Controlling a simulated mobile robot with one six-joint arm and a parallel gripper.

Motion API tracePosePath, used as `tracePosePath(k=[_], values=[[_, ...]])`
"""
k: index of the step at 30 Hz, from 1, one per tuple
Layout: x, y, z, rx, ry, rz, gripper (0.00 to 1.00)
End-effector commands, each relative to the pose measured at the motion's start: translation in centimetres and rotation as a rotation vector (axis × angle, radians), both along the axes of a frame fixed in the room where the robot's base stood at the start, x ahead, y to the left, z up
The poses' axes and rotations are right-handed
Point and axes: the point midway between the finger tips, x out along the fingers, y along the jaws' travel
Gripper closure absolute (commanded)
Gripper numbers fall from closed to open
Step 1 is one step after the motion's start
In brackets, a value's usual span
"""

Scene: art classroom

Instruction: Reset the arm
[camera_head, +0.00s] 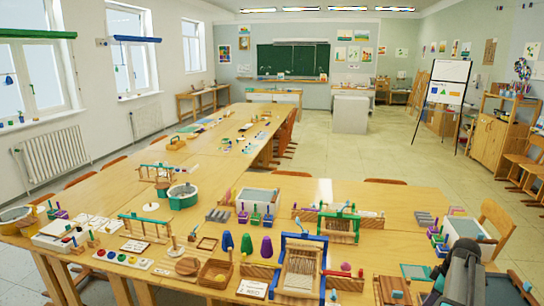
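Part of my arm (463,272), dark grey, rises at the lower right edge of the picture. It stands in front of the right end of the near table (386,195) and hides part of what lies there. My gripper's fingers cannot be made out, so whether they are open or hold anything does not show.
A blue-framed loom (301,262), a green-framed loom (338,223) and coloured cones (246,243) crowd the near table's front. A grey-topped tray (466,228) stands near my arm. A wooden chair (496,226) is at right. Open floor (370,160) lies beyond.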

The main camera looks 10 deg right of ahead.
Motion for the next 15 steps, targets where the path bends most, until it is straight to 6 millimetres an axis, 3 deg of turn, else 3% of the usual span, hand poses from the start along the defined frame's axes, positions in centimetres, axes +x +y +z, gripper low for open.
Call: tracePosePath(k=[5,15], values=[[0.0,0.1,0.0,0.000,0.000,0.001,1.00],[2.4,3.4,-1.6,0.012,0.012,0.059,1.00]])
